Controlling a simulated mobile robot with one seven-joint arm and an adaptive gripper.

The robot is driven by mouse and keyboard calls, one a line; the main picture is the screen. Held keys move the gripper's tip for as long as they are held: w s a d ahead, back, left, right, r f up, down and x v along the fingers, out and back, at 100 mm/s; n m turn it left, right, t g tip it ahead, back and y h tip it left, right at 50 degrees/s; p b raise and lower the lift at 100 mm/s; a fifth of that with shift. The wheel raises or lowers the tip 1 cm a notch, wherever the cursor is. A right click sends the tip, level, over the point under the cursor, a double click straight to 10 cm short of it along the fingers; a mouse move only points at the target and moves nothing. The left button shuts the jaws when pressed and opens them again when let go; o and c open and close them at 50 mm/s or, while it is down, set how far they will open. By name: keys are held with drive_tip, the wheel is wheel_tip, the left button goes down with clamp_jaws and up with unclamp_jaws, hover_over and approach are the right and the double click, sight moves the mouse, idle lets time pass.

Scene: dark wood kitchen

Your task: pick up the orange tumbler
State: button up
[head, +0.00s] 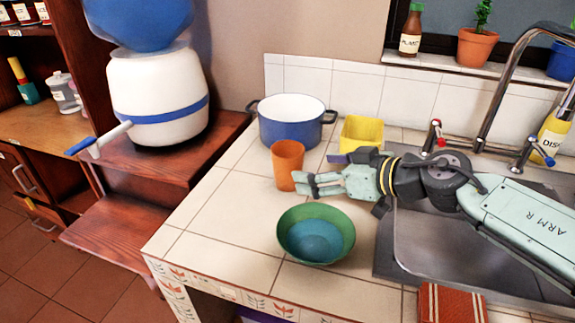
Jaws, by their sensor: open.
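The orange tumbler (286,160) stands upright on the white tiled counter, in front of the blue pot. My gripper (305,183) reaches in from the right, low over the counter. It is open, with its fingertips at the tumbler's lower right side. I cannot tell from this view whether the fingers touch the tumbler or sit around it.
A blue pot (291,132) stands behind the tumbler and a yellow container (361,134) to its right. A green bowl (343,239) lies in front of my gripper. The sink (440,262) is at right. The counter (215,210) is clear at left.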

sight(292, 169)
drive_tip(key=p+x, duration=0.2)
drive_tip(key=x, duration=0.5)
drive_tip(key=shift+a+f, duration=0.25)
drive_tip(key=shift+a, duration=0.05)
drive_tip(key=shift+c, duration=0.3)
drive_tip(key=c, duration=1.3)
